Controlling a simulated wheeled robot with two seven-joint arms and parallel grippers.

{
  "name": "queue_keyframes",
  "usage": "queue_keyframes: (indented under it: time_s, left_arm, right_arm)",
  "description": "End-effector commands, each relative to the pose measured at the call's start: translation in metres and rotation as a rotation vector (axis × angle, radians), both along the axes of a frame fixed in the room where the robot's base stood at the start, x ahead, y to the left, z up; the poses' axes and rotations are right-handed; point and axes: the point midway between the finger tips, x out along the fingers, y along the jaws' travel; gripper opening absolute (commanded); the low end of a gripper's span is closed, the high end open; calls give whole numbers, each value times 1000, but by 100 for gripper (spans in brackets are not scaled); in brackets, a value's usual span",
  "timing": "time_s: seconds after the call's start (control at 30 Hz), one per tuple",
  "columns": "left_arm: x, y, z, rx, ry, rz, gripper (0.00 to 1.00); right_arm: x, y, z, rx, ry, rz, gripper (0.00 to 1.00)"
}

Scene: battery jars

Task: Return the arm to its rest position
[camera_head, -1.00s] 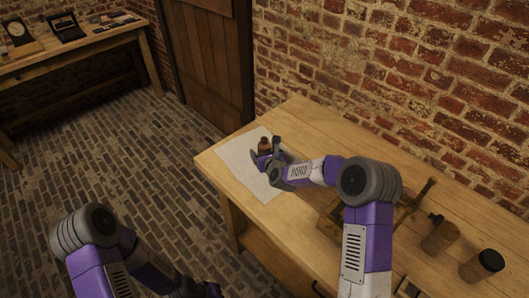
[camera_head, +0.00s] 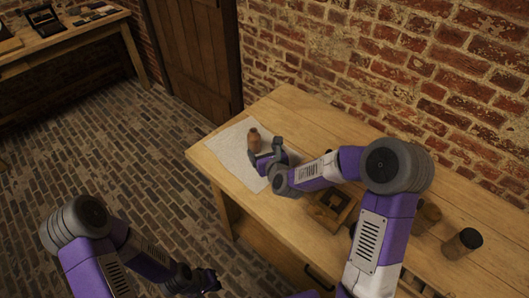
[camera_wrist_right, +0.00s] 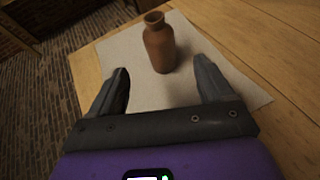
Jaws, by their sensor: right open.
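My right gripper (camera_head: 265,151) is over the near part of the white cloth, on the near side of a brown clay jar (camera_head: 254,140). In the right wrist view the jar (camera_wrist_right: 159,45) stands upright beyond the open fingers (camera_wrist_right: 164,88), and nothing is between them. My left gripper (camera_head: 208,281) hangs low at the bottom of the head view, away from the table, and its fingers are too dark to read.
The white cloth (camera_head: 228,150) lies at the left end of the wooden table (camera_head: 290,112). A wooden tray (camera_head: 335,207) and dark-lidded jars (camera_head: 462,243) stand to the right, partly behind my right arm. A brick wall backs the table. Another table (camera_head: 75,38) stands far left.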

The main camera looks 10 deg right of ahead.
Motion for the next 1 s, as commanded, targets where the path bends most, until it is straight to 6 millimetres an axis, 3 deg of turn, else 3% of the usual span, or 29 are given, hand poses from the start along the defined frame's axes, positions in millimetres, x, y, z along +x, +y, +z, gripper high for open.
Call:
queue_keyframes:
  time_s: [0.2,0.73,0.87,1.0]
  left_arm:
    - [0,0,1,0,0,0,0]
    - [0,0,3,0,0,0,0]
    - [0,0,18,0,0,0,0]
    - [0,0,46,0,0,0,0]
  right_arm:
    - [-10,-1,4,0,0,-1,81]
    - [-10,-1,6,0,0,0,81]
    - [-10,-1,21,0,0,0,81]
    - [-10,-1,49,0,-1,0,81]
